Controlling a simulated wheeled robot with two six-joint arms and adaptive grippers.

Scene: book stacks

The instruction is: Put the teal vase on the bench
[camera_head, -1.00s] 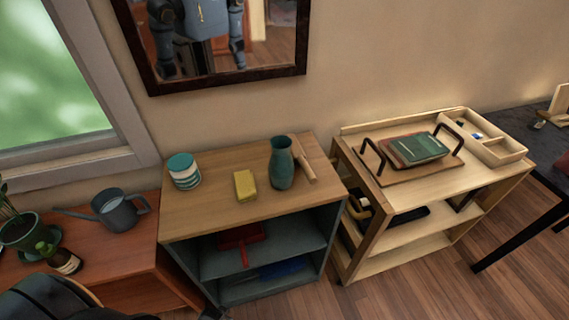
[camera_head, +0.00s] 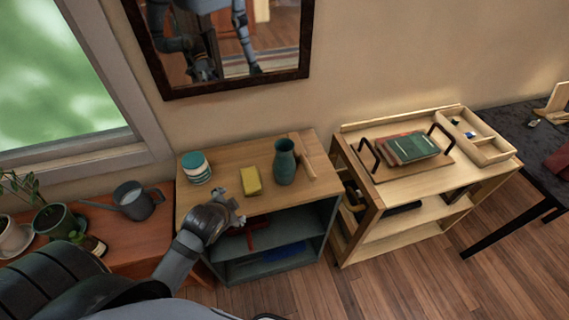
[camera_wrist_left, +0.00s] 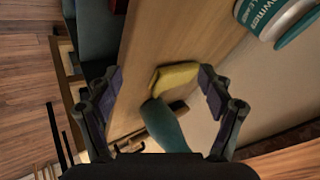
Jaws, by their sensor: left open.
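The teal vase (camera_head: 284,167) stands upright on the wooden top of a grey open cabinet, right of a yellow block. A low reddish-brown wooden surface (camera_head: 130,254) under the window looks like the bench. My right gripper is out of view.
The yellow block (camera_head: 251,181) and a teal-lidded white jar (camera_head: 197,168) stand left of the vase; a wooden object (camera_head: 308,160) is close on its right. A watering can (camera_head: 137,201) and potted plants crowd the low surface. A pale shelf cart (camera_head: 420,180) holds books on a tray.

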